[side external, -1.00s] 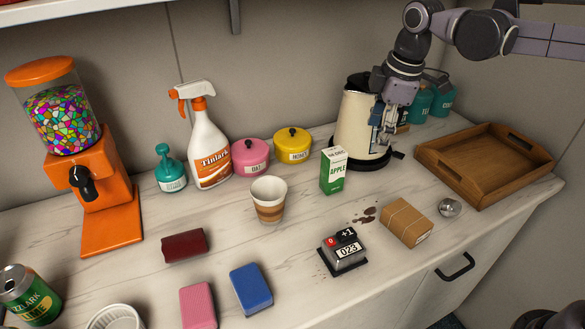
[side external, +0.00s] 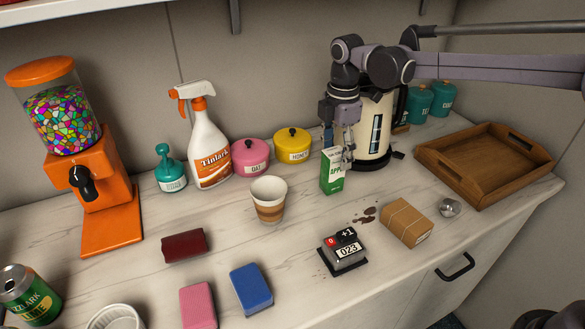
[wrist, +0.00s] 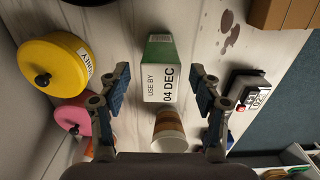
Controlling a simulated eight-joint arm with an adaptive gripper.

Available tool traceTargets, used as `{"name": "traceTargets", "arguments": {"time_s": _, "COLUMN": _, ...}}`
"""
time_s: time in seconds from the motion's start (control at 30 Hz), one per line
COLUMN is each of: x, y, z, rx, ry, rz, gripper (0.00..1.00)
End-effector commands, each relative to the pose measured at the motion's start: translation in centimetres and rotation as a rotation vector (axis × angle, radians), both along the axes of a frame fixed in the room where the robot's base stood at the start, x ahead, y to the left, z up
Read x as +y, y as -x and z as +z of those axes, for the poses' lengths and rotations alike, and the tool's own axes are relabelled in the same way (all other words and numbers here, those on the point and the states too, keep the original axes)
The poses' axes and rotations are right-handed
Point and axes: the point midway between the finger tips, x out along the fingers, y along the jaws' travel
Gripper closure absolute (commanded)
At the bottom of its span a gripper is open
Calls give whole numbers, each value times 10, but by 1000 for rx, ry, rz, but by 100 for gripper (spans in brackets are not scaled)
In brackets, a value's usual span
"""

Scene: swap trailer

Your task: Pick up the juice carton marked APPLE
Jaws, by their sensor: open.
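The juice carton marked APPLE (side external: 332,180) is a small green and white box standing upright on the counter in front of the kettle. My gripper (side external: 339,157) is right above and just behind it in the side view, partly covering its top. In the wrist view the carton's white top (wrist: 162,83) reads USE BY 04 DEC. It lies between the two blue-padded fingers of my gripper (wrist: 162,94), which are spread apart with a gap on each side. I cannot tell how far the fingertips reach down beside the carton.
A striped paper cup (side external: 269,202) stands left of the carton. The cream kettle (side external: 372,130) is close behind. A yellow pot (side external: 292,146) is behind left. A counter device (side external: 343,250), a brown parcel (side external: 407,222) and a dark spill (side external: 366,215) lie in front.

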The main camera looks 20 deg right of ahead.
Motion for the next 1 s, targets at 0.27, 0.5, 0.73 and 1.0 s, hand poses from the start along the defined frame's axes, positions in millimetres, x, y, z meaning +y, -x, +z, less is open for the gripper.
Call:
{"name": "traceTargets", "arguments": {"time_s": 0.27, "x": 4, "y": 0, "z": -27, "rx": 0, "ry": 0, "rz": 0, "gripper": 36}}
{"name": "traceTargets", "arguments": {"time_s": 0.5, "x": 5, "y": 0, "z": -52, "rx": -2, "ry": -2, "rz": 0, "gripper": 36}}
{"name": "traceTargets", "arguments": {"time_s": 0.73, "x": 5, "y": 0, "z": -54, "rx": -2, "ry": -2, "rz": 0, "gripper": 36}}
{"name": "traceTargets", "arguments": {"time_s": 1.0, "x": 5, "y": 0, "z": -54, "rx": -2, "ry": -2, "rz": 0, "gripper": 100}}
